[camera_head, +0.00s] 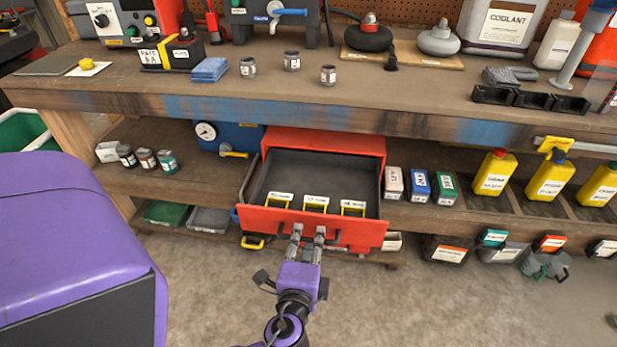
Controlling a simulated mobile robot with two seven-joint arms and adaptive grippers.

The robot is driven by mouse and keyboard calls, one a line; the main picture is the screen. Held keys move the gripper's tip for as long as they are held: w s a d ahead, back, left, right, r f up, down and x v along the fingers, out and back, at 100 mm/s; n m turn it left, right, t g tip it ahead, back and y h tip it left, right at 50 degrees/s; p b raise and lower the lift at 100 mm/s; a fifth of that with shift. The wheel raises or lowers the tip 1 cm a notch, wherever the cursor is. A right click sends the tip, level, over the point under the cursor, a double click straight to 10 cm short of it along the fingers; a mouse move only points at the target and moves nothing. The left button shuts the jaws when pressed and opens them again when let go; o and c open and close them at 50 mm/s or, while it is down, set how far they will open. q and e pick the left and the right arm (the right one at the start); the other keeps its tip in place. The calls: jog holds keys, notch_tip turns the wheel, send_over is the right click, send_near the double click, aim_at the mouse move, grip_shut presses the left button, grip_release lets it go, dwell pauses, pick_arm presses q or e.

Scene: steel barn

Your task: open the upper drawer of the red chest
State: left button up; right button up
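The red chest (325,141) stands on the lower shelf under the workbench. Its upper drawer (262,219) is pulled out, and its grey interior shows, with several yellow-framed white labels along the inside front. My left gripper (307,238) is at the middle of the drawer front, by its dark handle (336,236). Its two fingers are apart with a gap between them; they partly hide the handle, and I cannot tell how firmly they touch it. The part of the chest below the drawer is hidden. My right gripper is not in view.
Small boxes (419,184) stand right of the chest, and a blue gauge case (229,138) stands left. Yellow bottles (494,172) fill the shelf at right. Bins (447,250) sit low at right. The concrete floor (400,305) in front is mostly clear.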

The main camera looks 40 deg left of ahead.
pick_arm(q)
jog(key=v, duration=1.1)
jog(key=shift+s, duration=0.15)
